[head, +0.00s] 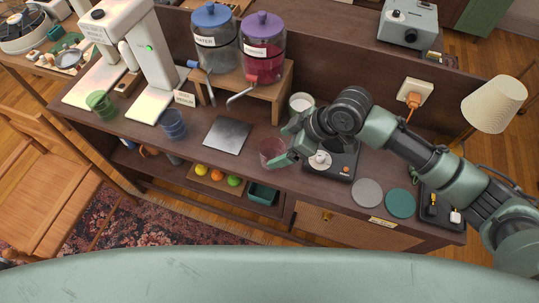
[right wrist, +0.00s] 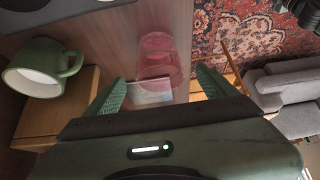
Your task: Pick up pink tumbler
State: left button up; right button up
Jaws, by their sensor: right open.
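The pink tumbler (head: 271,150), a clear reddish cup, stands on the brown sideboard to the right of a dark square plate. My right gripper (head: 286,143) is just to its right, with its fingers spread toward the cup. In the right wrist view the tumbler (right wrist: 157,52) lies just ahead of the open fingers of this gripper (right wrist: 160,88), roughly centred between them. Nothing is held, and I cannot tell whether a finger touches the cup. My left gripper is not in view.
Two drink dispensers (head: 263,50) stand on a wooden riser (head: 272,95) behind. Green (head: 101,104) and blue (head: 173,123) tumblers stand left. A pale mug (head: 301,103) and a dark appliance (head: 343,165) are close to my right gripper. Grey (head: 367,192) and green (head: 400,203) discs lie right.

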aim_at(272, 149)
jog(key=p+x, duration=0.1)
jog(key=x, duration=0.2)
jog(key=shift+w+a+f, duration=0.15)
jog(key=shift+a+f, duration=0.1)
jog(key=shift+a, duration=0.15)
jog(key=shift+a+f, duration=0.25)
jog(key=shift+f, duration=0.05)
jog(key=shift+w+f, duration=0.1)
jog(key=shift+f, duration=0.05)
jog(key=c, duration=1.5)
jog(key=shift+c, duration=1.3)
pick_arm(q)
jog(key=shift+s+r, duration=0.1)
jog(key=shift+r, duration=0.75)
pick_arm(e)
jog(key=shift+r, duration=0.2)
